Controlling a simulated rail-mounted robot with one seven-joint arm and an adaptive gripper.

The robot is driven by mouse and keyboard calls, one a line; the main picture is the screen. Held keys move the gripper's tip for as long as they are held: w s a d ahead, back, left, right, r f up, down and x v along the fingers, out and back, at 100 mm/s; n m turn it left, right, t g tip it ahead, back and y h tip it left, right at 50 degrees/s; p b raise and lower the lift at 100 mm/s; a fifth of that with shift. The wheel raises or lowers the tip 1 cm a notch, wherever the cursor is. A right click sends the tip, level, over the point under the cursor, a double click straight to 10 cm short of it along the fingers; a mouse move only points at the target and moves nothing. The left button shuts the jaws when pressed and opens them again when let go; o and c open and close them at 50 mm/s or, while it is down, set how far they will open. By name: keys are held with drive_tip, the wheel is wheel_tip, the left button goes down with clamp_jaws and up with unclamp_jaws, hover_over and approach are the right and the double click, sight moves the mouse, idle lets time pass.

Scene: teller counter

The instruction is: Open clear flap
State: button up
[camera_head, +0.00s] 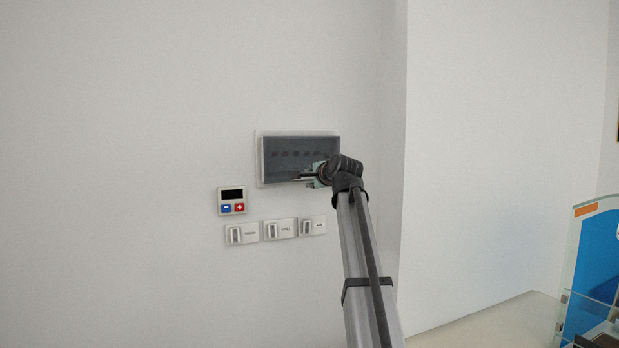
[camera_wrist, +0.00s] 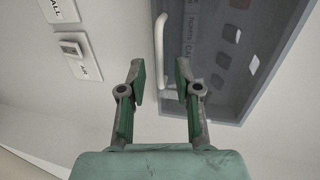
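The clear flap (camera_head: 290,150) is a dark see-through cover in a pale frame on the wall, and it looks closed. In the wrist view the flap (camera_wrist: 204,75) shows a row of switches behind it and a white bar handle (camera_wrist: 160,50) along its edge. My gripper (camera_head: 304,177) is at the lower right part of the flap in the head view. In the wrist view my gripper (camera_wrist: 158,78) is open, with its two fingers apart. The handle's end lies in the picture between the fingertips. I cannot tell whether they touch it.
A small keypad with a display (camera_head: 232,200) is on the wall left of and below the flap. Several white switch plates (camera_head: 279,229) sit in a row under it. A wall corner rises to the right of the flap. A blue panel (camera_head: 597,250) stands at far right.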

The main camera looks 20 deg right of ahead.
drive_tip(key=shift+x, duration=0.85)
clamp_jaws()
drive_tip(key=shift+s+r, duration=0.1)
